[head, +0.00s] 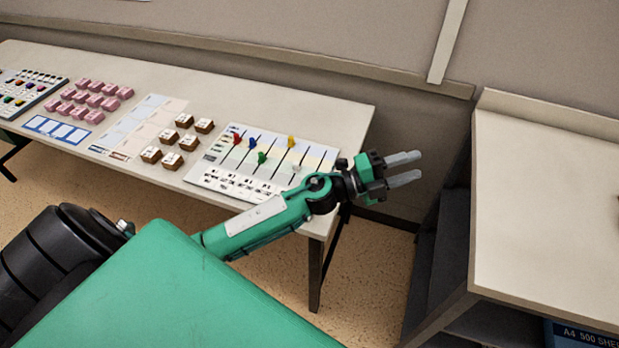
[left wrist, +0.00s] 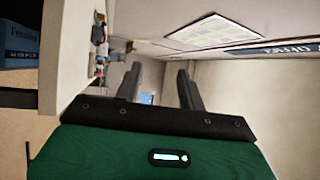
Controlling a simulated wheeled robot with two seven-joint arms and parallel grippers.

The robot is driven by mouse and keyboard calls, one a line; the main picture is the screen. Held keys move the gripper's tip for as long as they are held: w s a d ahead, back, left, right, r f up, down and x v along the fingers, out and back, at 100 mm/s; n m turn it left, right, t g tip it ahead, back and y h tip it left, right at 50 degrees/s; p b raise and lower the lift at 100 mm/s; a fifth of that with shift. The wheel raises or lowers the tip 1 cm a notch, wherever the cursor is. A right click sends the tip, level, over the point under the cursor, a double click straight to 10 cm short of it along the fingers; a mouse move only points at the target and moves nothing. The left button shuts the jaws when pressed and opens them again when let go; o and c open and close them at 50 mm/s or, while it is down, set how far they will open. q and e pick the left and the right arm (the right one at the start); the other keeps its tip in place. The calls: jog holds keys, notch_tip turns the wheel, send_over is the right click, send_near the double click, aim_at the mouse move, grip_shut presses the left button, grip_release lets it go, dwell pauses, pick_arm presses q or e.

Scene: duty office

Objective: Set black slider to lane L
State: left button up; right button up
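The slider board (head: 213,176) is a white panel with several dark slots, lying on the long table. Red (head: 237,138), blue (head: 252,142), green (head: 262,157) and yellow (head: 291,142) knobs stand on it, and a pale one (head: 297,170) sits near its right side. I cannot make out a black slider; my left arm covers part of the board's front right. My left gripper (head: 412,168) is right of the board, past the table end, pointing right. Its fingers are apart and empty; they also show apart in the left wrist view (left wrist: 159,85). My right gripper is not in view.
The long table (head: 340,112) also holds wooden blocks (head: 170,160), pink blocks (head: 95,100) and another panel (head: 25,92) at far left. A second table (head: 545,220) stands at right. Floor shows between the tables, and a partition wall runs behind.

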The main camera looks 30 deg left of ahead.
pick_arm(q)
jog(key=a+f+m+g+y, duration=0.5)
jog(key=f+m+g, duration=0.3)
jog(key=m+g, duration=0.55)
jog(key=w+a+r+y, duration=0.1)
jog(key=a+y, duration=0.9)
jog(key=a, duration=1)
jog(key=shift+g, duration=0.45)
notch_tip(320, 180, down, 14)
jog(key=p, duration=0.2)
jog(key=shift+w+a+r+p, duration=0.1)
jog(key=shift+r+p, duration=0.15)
jog(key=shift+p, duration=0.1)
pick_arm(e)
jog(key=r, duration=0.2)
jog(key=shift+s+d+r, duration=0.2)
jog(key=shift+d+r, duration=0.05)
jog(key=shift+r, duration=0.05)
pick_arm(q)
grip_shut()
